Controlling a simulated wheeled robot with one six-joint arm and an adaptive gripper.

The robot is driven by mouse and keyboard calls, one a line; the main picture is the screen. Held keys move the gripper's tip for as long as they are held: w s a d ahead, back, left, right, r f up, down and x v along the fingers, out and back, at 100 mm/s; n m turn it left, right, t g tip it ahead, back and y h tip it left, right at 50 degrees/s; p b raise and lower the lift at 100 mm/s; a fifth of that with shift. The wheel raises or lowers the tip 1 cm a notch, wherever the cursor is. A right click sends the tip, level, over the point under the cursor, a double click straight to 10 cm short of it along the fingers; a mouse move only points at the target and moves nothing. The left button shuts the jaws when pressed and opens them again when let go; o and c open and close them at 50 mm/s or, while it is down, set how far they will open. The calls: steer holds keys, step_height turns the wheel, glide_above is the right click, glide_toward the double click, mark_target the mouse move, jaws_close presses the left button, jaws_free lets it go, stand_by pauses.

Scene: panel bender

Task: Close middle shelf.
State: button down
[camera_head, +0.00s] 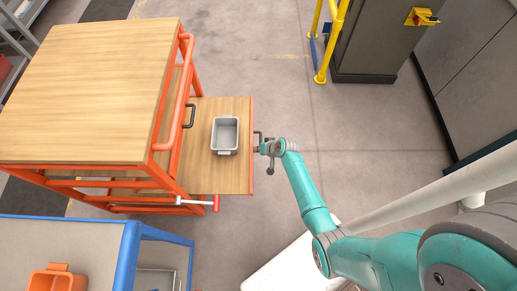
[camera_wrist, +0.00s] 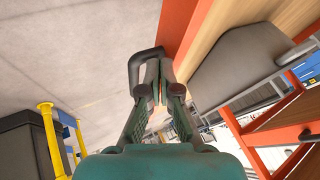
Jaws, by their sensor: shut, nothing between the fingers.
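The middle shelf (camera_head: 235,175) is a wooden board with an orange front edge, pulled out to the right from the orange cart in the head view. Its orange front (camera_wrist: 178,30) also shows in the wrist view. A black handle (camera_wrist: 134,68) stands out from this front. My gripper (camera_head: 262,147) is at the shelf's front edge, by the handle. In the wrist view my gripper (camera_wrist: 157,82) is shut, with its fingertips beside the handle and close to the front. Whether they touch is unclear.
A grey bin (camera_head: 225,134) stands on the pulled-out shelf. The cart's wooden top (camera_head: 85,80) is at upper left. A blue-edged table (camera_head: 95,235) with an orange bin (camera_head: 58,280) is at lower left. A yellow rail (camera_head: 330,40) stands at the top.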

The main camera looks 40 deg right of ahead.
mark_target(204, 150)
steer(key=shift+a, duration=0.1)
steer(key=w+a, duration=0.5)
steer(key=a, duration=0.2)
steer(key=w+a, duration=0.5)
steer(key=a, duration=0.2)
steer(key=w+a, duration=0.6)
steer(key=a, duration=0.2)
steer(key=shift+w, duration=0.1)
steer(key=shift+a, duration=0.15)
steer(key=shift+d, duration=0.2)
steer(key=s+d, duration=0.3)
steer(key=shift+d+r, duration=0.15)
steer(key=shift+r, duration=0.1)
steer(key=shift+s+r, duration=0.1)
steer(key=shift+r, duration=0.05)
steer(key=v, duration=0.9)
